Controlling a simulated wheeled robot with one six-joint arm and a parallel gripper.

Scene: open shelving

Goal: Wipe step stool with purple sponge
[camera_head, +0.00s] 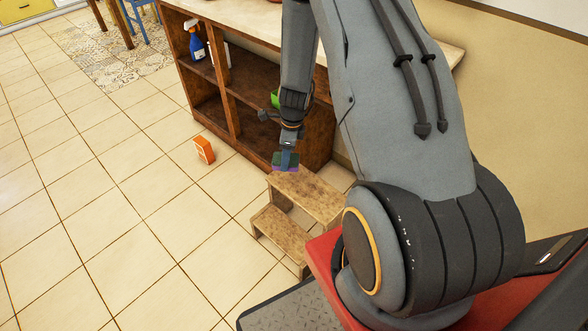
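The wooden step stool (313,196) stands on the tiled floor at the centre, with a lower step (280,231) on its near left side. My gripper (288,153) points down above the far left end of the top step. The sponge (285,168), purple below with a dark green upper layer, is between the fingers. It is at the far left edge of the top step; I cannot tell whether it touches the wood. My arm stands close to the right part of the stool in the picture.
An open wooden shelf (235,115) stands right behind the stool. A blue spray bottle (194,45) and a green item (276,99) are in it. An orange box (204,150) is on the floor. The tiles at left are clear.

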